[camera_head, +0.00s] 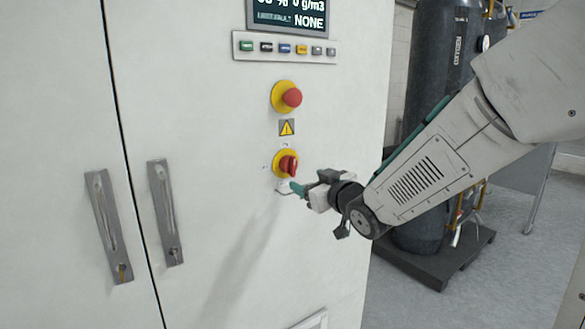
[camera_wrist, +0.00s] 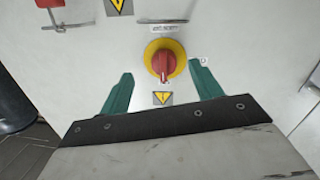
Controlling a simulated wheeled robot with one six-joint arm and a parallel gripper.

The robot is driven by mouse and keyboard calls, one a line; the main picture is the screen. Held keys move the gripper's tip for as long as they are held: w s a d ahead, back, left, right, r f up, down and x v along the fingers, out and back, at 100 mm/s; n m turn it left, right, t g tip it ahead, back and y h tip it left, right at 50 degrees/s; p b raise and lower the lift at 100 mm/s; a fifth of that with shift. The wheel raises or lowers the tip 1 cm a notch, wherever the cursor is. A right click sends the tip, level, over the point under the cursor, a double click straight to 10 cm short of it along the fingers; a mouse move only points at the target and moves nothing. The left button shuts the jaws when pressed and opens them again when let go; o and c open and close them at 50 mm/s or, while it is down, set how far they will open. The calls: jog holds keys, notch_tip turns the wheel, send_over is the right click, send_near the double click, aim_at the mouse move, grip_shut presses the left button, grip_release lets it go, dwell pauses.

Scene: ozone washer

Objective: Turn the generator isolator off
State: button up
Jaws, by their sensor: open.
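The isolator is a red rotary handle on a round yellow plate (camera_head: 285,164), on the white cabinet door below the emergency stop. In the wrist view the red handle (camera_wrist: 163,63) sits ahead of my gripper, its marked end pointing down in that picture. My gripper (camera_head: 296,187) is just below and to the right of the isolator in the head view, close to the door. In the wrist view its two green fingers (camera_wrist: 160,85) are apart, one each side of the handle's line, with nothing between them. I cannot tell whether they touch the door.
A red emergency stop button (camera_head: 291,97) on yellow sits above the isolator, with a warning label (camera_head: 287,128) between. A button row (camera_head: 285,48) and display (camera_head: 288,14) are higher. Two door handles (camera_head: 165,212) are at left. A dark tank (camera_head: 440,80) stands behind my arm.

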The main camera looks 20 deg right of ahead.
aim_at(294, 168)
jog(key=shift+t+y, duration=0.3)
jog(key=x, duration=0.2)
jog(key=r+x, duration=0.1)
jog(key=x, duration=0.5)
jog(key=shift+s+a+r, duration=0.15)
jog(key=shift+a+r, duration=0.05)
jog(key=shift+r, duration=0.05)
jog(key=c, duration=1)
